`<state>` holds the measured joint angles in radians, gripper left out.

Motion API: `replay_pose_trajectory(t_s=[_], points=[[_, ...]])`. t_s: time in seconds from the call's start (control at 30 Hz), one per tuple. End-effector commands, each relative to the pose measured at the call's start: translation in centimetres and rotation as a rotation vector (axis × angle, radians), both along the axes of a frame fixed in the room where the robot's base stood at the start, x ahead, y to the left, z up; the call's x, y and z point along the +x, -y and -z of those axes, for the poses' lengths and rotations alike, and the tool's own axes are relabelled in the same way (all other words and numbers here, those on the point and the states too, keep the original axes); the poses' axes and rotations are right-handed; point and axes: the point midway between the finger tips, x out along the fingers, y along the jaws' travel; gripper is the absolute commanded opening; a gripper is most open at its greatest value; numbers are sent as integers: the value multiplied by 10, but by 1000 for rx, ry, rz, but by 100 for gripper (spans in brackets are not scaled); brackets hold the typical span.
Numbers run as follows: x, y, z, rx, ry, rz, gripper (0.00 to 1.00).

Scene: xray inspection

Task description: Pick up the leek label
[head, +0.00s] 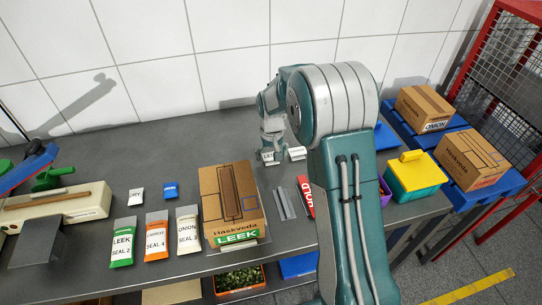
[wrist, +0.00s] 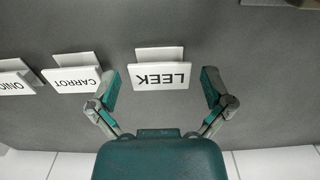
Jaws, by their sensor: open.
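The leek label (wrist: 160,75) is a white card with LEEK in black, standing on the grey table. In the wrist view it reads upside down and sits between the fingers of my gripper (wrist: 160,92). The fingers are open, one on each side, with gaps to the label. In the head view my gripper (head: 270,157) is low over the back of the table, and my arm hides part of this area. A carrot label (wrist: 75,80) and an onion label (wrist: 20,80) stand in the same row to the left in the wrist view.
A cardboard box (head: 210,190) with a green LEEK strip stands at the table's front. Leek, carrot and onion seal packets (head: 123,242) lie left of it. A white tiled wall (head: 150,50) rises behind. The table's back left (head: 110,150) is mostly free.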

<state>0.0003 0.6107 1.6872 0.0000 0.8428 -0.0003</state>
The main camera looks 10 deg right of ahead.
Motion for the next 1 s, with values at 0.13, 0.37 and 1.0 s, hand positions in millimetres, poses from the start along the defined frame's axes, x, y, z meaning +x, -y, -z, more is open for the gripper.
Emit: replay_pose_trajectory(t_s=[0.13,0.37,1.0], points=[[0,0,0,0,0,0,84],[0,0,0,0,0,0,66],[1,0,-38,0,5,0,65]])
